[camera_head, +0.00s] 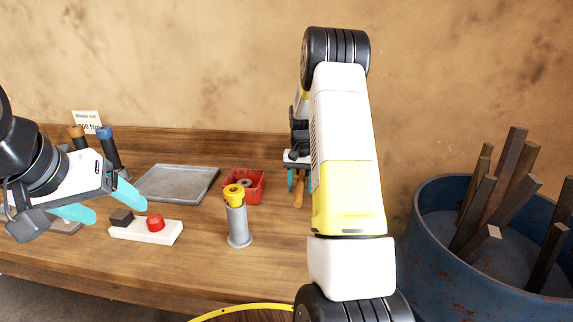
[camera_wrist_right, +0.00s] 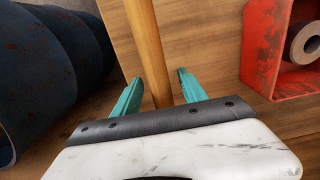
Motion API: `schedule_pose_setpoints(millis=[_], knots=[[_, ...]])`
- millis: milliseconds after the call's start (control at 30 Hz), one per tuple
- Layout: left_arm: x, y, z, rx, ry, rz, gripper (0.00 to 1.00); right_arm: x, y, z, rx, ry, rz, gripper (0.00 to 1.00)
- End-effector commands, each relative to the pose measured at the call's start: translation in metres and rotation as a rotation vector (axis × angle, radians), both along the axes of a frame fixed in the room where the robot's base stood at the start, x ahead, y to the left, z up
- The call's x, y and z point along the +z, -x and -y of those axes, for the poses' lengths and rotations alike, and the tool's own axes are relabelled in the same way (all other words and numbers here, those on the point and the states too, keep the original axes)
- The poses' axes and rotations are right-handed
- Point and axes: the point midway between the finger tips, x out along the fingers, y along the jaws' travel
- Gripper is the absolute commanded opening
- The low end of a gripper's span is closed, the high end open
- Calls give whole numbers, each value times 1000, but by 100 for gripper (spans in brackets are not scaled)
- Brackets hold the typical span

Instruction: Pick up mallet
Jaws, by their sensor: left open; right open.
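The mallet shows only as a wooden handle (camera_wrist_right: 146,40) in the right wrist view, running between the teal fingers of my right gripper (camera_wrist_right: 159,76). The fingers are open, one on each side of the handle, with gaps beside it. The mallet's head is not visible. In the head view, a short piece of the handle (camera_head: 298,194) shows below my right gripper (camera_head: 299,180), mostly hidden by my right arm. My left gripper (camera_head: 119,213) is open and empty at the left, near the white block with the red button (camera_head: 146,231).
A red bin (camera_head: 257,190) holding a grey ring stands left of the handle. A grey tray (camera_head: 170,197) and a grey cylinder with a yellow top (camera_head: 238,222) are on the wooden table (camera_head: 200,262). A blue barrel (camera_head: 420,245) with wooden bars stands at the right.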

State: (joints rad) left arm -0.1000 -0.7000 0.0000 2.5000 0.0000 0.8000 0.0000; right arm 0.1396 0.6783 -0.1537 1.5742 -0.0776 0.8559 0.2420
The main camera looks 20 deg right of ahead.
Motion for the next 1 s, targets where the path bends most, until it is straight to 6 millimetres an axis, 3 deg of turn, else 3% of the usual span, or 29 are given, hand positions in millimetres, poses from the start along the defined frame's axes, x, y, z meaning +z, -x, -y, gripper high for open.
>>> schedule_pose_setpoints(millis=[267,500,533,1000], knots=[[0,0,0,0,0,0,72,-4,0,0,0,0,1,50],[0,0,0,0,0,0,72,-3,0,0,0,0,1,3],[0,0,0,0,0,0,72,-3,0,0,0,0,1,0],[0,0,0,0,0,0,72,-3,0,0,0,0,1,0]])
